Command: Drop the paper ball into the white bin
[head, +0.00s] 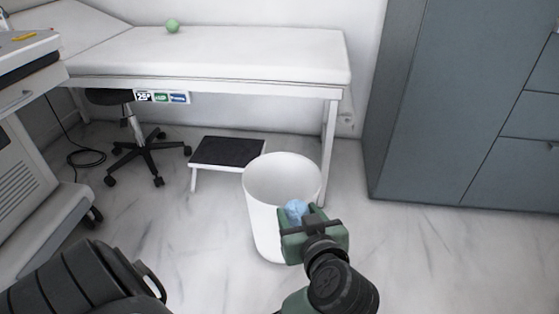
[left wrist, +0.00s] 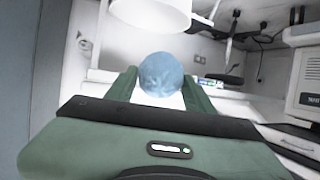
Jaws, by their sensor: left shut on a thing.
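The white bin (head: 262,228) stands upright on the floor in the middle of the head view, and the visible part of its inside is bare. My left gripper (head: 297,211) is shut on the light blue paper ball (head: 296,208). In the left wrist view the paper ball (left wrist: 160,73) sits between the two green fingers. My right gripper is not in view.
A white examination couch (head: 230,50) with a green ball (head: 172,26) on it stands behind. A dark-topped step (head: 228,151) and a wheeled stool (head: 150,151) are near it. Grey-blue cabinets (head: 450,110) stand at right, a white cart (head: 30,190) at left.

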